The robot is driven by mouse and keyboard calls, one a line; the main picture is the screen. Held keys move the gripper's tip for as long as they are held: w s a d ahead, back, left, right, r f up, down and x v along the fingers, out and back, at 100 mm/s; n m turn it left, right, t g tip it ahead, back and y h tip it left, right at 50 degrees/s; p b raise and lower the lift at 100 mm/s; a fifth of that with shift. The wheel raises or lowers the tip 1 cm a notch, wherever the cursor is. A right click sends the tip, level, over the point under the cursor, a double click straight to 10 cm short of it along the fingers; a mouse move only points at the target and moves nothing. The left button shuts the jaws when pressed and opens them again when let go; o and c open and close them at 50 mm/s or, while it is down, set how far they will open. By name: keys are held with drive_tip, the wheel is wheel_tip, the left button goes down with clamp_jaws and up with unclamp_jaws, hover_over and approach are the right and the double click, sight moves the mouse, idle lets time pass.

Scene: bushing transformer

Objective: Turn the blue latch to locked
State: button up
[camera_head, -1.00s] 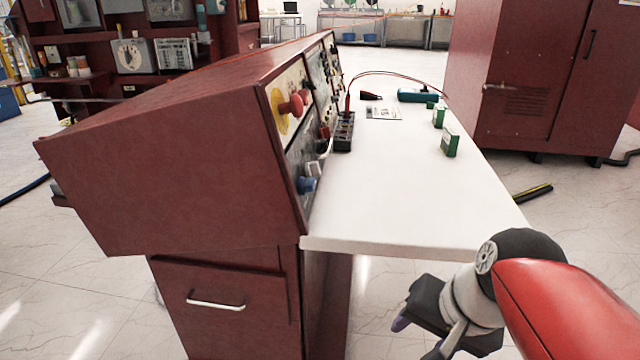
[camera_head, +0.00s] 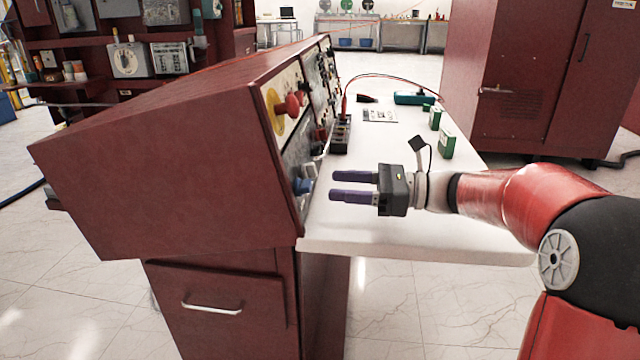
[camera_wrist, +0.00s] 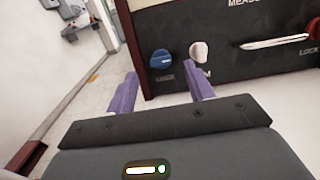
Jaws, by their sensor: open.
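The blue latch (camera_head: 303,186) is a knob low on the near end of the console's slanted panel. In the wrist view the blue latch (camera_wrist: 161,59) sits on the dark panel, above a "LOCK" label and left of a white knob (camera_wrist: 199,52). My gripper (camera_head: 333,185) is open, its two purple fingers pointing left at the panel. In the head view the fingertips are a short way right of the latch. In the wrist view my gripper (camera_wrist: 163,82) has the latch between and beyond its fingertips, apparently without contact. The latch's exact turn angle is hard to tell.
The white worktop (camera_head: 390,240) lies under my arm. A black block (camera_head: 341,135), green boxes (camera_head: 446,143) and a teal meter (camera_head: 414,98) with a red lead stand farther back. A red knob (camera_head: 292,103) sticks out higher on the panel. The worktop's near right part is clear.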

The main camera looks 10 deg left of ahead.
sight(311, 184)
drive_tip(key=a, duration=0.5)
drive_tip(key=shift+c, duration=0.2)
drive_tip(key=shift+d, duration=0.1)
drive_tip(key=c, duration=0.9)
